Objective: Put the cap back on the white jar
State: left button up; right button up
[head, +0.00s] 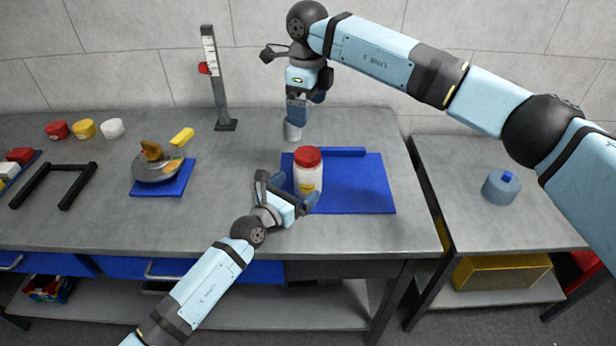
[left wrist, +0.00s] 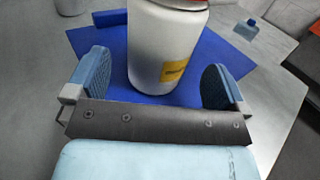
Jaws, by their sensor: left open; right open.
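The white jar (head: 308,180) stands upright on the blue mat (head: 365,190), with a yellow label on its side. A red cap (head: 307,157) sits on top of the jar; I cannot tell whether it is screwed tight. In the left wrist view the jar (left wrist: 165,50) shows close up, with only a sliver of red at its top. My left gripper (head: 295,192) is open, low at the jar's near side, with its fingers apart to either side of it. My right gripper (head: 297,108) is open and empty, above and behind the jar.
A light grey cylinder (head: 292,131) is below my right gripper, behind the mat. A blue bar (head: 344,151) lies along the mat's back edge. Red (head: 57,130), yellow (head: 84,129) and white (head: 112,128) round pieces lie at back left. A post (head: 218,85) stands behind.

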pick_arm(q)
jog(key=v, duration=0.9)
jog(key=shift+s+a, duration=0.1)
jog(key=shift+s, duration=0.05)
